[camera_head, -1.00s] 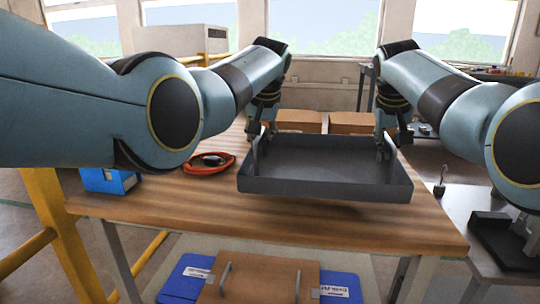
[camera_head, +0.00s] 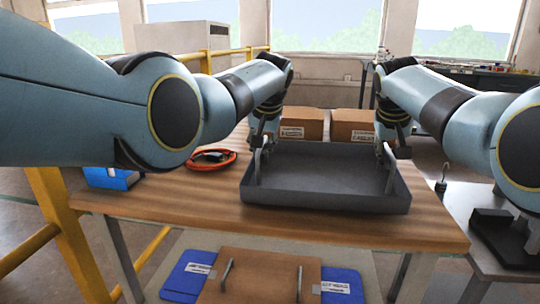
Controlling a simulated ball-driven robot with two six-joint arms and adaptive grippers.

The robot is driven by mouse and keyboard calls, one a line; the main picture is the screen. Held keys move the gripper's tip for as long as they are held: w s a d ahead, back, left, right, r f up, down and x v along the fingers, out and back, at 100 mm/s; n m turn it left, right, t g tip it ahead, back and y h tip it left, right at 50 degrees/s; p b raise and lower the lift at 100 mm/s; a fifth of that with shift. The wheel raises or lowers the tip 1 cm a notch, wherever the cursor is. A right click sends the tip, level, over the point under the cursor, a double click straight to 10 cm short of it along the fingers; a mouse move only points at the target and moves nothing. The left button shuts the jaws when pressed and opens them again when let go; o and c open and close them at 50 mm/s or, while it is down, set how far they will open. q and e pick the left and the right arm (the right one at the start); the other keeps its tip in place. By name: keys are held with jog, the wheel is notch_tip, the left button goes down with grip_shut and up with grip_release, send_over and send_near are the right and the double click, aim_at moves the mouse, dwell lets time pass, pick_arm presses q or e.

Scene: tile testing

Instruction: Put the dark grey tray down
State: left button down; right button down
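The dark grey tray (camera_head: 325,199) rests level on the wooden table (camera_head: 200,215), with no clear gap beneath it. My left gripper (camera_head: 257,166) is at the tray's left wall, with one finger inside the tray and standing off the wall. My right gripper (camera_head: 388,168) is at the right wall in the same way, one finger inside and apart from the wall. Both look open. Their outer fingers are mostly hidden. The tray is empty.
Two cardboard boxes (camera_head: 303,124) (camera_head: 352,125) stand behind the tray. An orange ring-shaped object (camera_head: 212,160) and a blue box (camera_head: 108,178) are to the left. The table front is clear. A side bench (camera_head: 462,213) stands at the right.

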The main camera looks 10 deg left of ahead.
pick_arm(q)
jog(key=shift+d+f, duration=0.25)
jog(key=shift+d, duration=0.1)
pick_arm(e)
jog(key=shift+a+f, duration=0.25)
jog(key=shift+a, duration=0.1)
pick_arm(q)
jog(key=c, duration=2)
grip_release()
jog(key=shift+f, duration=0.1)
pick_arm(e)
jog(key=c, duration=2)
grip_release()
jog(key=shift+f, duration=0.1)
pick_arm(q)
jog(key=o, duration=0.5)
jog(key=shift+a, duration=0.1)
pick_arm(e)
jog(key=o, duration=0.4)
jog(key=shift+d, duration=0.1)
jog(key=shift+c, duration=0.2)
pick_arm(q)
jog(key=shift+a, duration=0.1)
pick_arm(e)
jog(key=shift+d, duration=0.1)
